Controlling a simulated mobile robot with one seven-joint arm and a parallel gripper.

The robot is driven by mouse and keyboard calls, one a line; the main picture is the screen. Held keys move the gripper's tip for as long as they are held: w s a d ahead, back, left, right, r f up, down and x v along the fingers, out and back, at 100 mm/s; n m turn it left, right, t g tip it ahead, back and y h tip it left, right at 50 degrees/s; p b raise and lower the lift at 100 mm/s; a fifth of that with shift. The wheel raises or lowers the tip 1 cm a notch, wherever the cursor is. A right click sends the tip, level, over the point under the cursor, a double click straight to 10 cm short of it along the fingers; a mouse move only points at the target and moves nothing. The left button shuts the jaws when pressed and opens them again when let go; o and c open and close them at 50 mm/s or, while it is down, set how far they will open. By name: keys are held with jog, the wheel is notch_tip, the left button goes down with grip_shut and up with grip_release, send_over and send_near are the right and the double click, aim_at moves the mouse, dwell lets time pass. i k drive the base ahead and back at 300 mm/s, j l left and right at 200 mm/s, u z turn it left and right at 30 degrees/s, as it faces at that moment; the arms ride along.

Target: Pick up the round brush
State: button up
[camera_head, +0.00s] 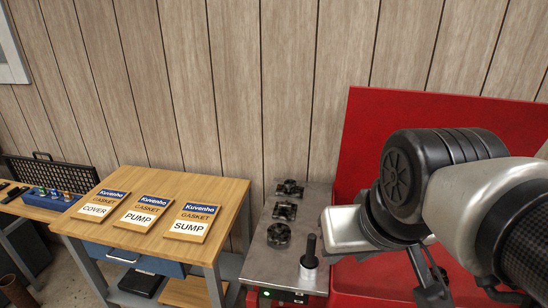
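What looks like the round brush (310,251) stands upright at the front right of a grey metal top. It has a black handle, and its lower end is a short, pale grey round part. My gripper (435,285) is at the lower right, to the right of the brush and apart from it, over the red unit. Its dark fingers point down and are partly hidden by my arm and cut by the frame edge, so I cannot tell whether it is open or shut.
Several dark machined parts (283,210) stand in a row behind the brush on the metal top (262,256). A red panel (352,150) rises behind my arm. A wooden workbench (168,181) with three gasket packs, labelled COVER, PUMP and SUMP, stands left.

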aim_at(309, 262)
jog(key=j+z, duration=0.9)
jog(key=j, duration=0.25)
